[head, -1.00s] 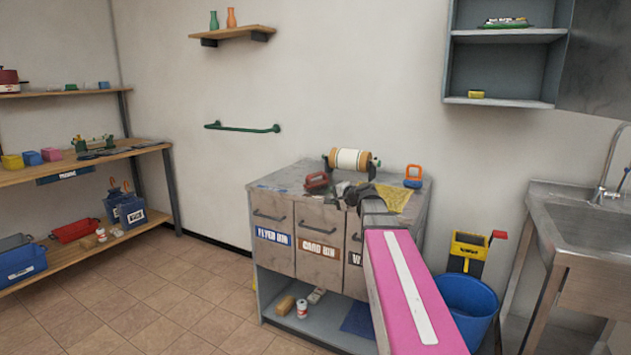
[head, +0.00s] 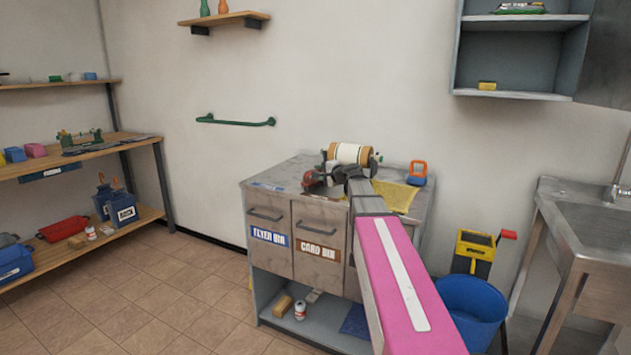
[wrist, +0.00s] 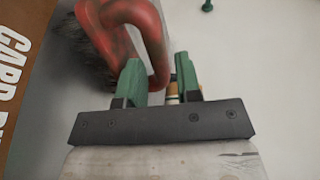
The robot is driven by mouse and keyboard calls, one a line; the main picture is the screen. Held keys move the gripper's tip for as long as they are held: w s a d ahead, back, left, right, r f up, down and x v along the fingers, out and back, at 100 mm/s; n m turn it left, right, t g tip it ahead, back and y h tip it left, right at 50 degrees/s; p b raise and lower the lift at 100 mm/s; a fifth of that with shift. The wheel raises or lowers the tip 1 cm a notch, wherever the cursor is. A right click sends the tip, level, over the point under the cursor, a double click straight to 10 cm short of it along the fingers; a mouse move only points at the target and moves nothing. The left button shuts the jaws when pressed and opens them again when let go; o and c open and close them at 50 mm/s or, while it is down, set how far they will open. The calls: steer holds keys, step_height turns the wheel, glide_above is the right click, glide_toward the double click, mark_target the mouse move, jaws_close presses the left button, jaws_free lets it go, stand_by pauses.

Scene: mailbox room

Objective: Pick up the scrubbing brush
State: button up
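The scrubbing brush (head: 314,181) lies on top of the grey bin cabinet (head: 285,173), near its front edge. In the wrist view its looped red handle (wrist: 154,35) and dark bristles (wrist: 75,48) show at upper left. My gripper (wrist: 159,75) has two green fingers, which stand apart. Part of the red handle reaches into the gap between them. No firm grip on it is visible. In the head view my gripper (head: 332,174) is right beside the brush, and my pink arm hides part of the cabinet.
A roller (head: 348,153), an orange-and-blue item (head: 417,173) and a yellow cloth (head: 398,196) are on the cabinet top. A blue bucket (head: 475,305) and a sink (head: 598,225) stand at right. Shelves are at left; the floor at front left is clear.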

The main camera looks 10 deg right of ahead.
steer(key=x, duration=0.5)
steer(key=shift+d, duration=0.1)
jaws_close()
